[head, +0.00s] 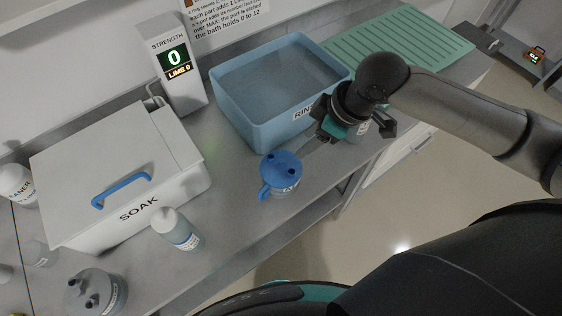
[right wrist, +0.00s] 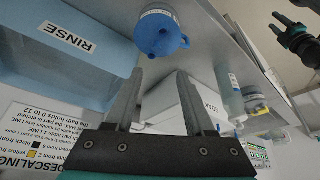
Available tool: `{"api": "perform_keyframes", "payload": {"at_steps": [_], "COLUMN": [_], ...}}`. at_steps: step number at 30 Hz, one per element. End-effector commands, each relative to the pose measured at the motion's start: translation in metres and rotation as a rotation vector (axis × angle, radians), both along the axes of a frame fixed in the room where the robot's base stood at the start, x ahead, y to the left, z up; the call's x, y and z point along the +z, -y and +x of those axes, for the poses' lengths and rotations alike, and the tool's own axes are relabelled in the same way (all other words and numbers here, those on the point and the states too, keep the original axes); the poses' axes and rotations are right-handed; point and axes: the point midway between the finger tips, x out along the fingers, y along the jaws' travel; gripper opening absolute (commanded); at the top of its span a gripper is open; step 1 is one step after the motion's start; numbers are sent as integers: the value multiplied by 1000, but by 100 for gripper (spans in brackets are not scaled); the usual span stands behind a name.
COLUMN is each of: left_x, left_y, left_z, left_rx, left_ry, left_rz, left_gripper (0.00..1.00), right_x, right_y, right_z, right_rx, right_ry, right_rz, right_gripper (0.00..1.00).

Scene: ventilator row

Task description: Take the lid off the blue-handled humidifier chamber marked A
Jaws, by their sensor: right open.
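The humidifier chamber (head: 277,190) with a blue lid (head: 281,167) and blue side handle (head: 263,193) stands upright on the bench in front of the rinse tub. The lid has two dark ports and sits on the chamber. A label is on its side, but I cannot read the letter. My right gripper (head: 318,137) is open and empty, up and right of the chamber beside the tub. In the right wrist view, the chamber (right wrist: 158,14) lies beyond the open fingertips (right wrist: 158,85), apart from them. My left gripper (right wrist: 283,22) seems to show at the upper right edge there.
The blue RINSE tub (head: 232,112) holds liquid. The white SOAK box (head: 175,196) has a blue-handled cover. A small bottle (head: 177,229) and a grey-lidded chamber (head: 95,293) stand in front. A strength display (head: 174,62) and green mat (head: 400,40) are behind.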

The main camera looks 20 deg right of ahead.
Motion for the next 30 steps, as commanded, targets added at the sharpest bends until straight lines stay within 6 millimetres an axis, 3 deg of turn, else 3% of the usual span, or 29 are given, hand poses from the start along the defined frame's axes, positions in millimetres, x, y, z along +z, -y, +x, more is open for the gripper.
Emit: {"api": "perform_keyframes", "payload": {"at_steps": [5, 18, 30], "left_x": [2, -1, 0], "left_y": [-2, -2, -2], "left_z": [1, 1, 0], "left_rx": [1, 2, 0], "left_ry": [1, 2, 0], "left_rz": [2, 3, 2], "left_gripper": [50, 50, 50], "right_x": [2, -73, -98], "right_y": [6, -18, -28], "right_z": [1, 21, 30], "right_rx": [5, 4, 6], "right_ry": [-16, -16, -15], "right_rz": [-9, -8, -10], "right_gripper": [54, 54, 54]}}
